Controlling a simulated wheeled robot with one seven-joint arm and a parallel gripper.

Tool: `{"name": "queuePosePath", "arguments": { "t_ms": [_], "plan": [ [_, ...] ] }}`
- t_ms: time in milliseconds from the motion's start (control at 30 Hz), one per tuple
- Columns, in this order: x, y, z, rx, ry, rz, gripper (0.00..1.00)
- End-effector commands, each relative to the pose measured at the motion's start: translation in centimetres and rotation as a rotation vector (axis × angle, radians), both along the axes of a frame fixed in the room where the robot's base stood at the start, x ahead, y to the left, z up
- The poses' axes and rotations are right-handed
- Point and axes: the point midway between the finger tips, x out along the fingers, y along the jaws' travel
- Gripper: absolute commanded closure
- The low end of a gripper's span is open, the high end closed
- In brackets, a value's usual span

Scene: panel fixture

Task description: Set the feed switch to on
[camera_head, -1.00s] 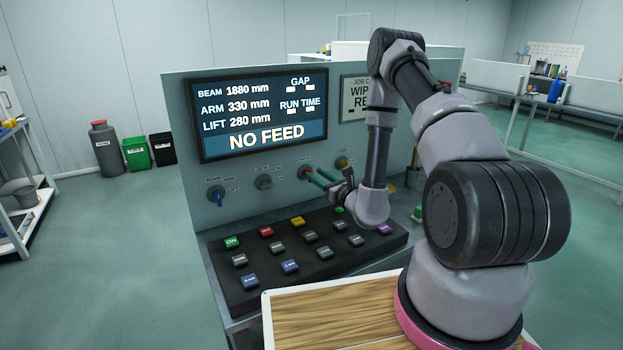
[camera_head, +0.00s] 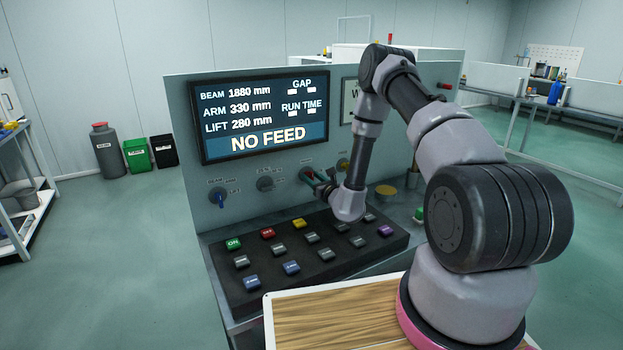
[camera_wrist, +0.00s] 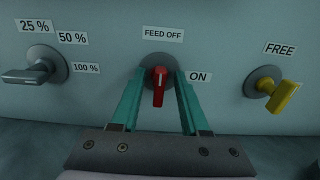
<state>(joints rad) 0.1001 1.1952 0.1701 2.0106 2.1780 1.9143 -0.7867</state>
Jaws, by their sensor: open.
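The feed switch (camera_wrist: 159,86) is a red lever on a round grey base in the wrist view. Its handle points down, with a "FEED OFF" label above and an "ON" label (camera_wrist: 198,77) to its right. My gripper (camera_wrist: 157,75) is open, its two green fingers on either side of the red lever. A small gap shows between each finger and the handle. In the head view my gripper (camera_head: 318,180) is at the panel, and my wrist hides most of the switch. The screen (camera_head: 262,115) reads "NO FEED".
A grey knob (camera_wrist: 36,70) with percent labels is to the left and a yellow knob (camera_wrist: 280,92) labelled "FREE" is to the right. Below the panel is a dark console (camera_head: 310,255) with several coloured buttons. A wooden-topped table (camera_head: 330,318) is in front.

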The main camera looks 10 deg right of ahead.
Motion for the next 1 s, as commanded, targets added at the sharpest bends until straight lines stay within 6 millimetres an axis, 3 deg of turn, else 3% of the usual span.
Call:
{"name": "queuePosePath", "arguments": {
  "t_ms": [267, 400, 767, 1000],
  "plan": [
    [0.14, 0.08, -0.01, 0.001, 0.001, 0.000, 0.55],
    [0.13, 0.08, -0.01, 0.001, 0.001, 0.001, 1.00],
    [0.13, 0.05, 0.00, 0.026, 0.008, 0.000, 1.00],
    [0.15, -0.06, -0.03, 0.141, 0.046, -0.001, 1.00]
  ]
}}
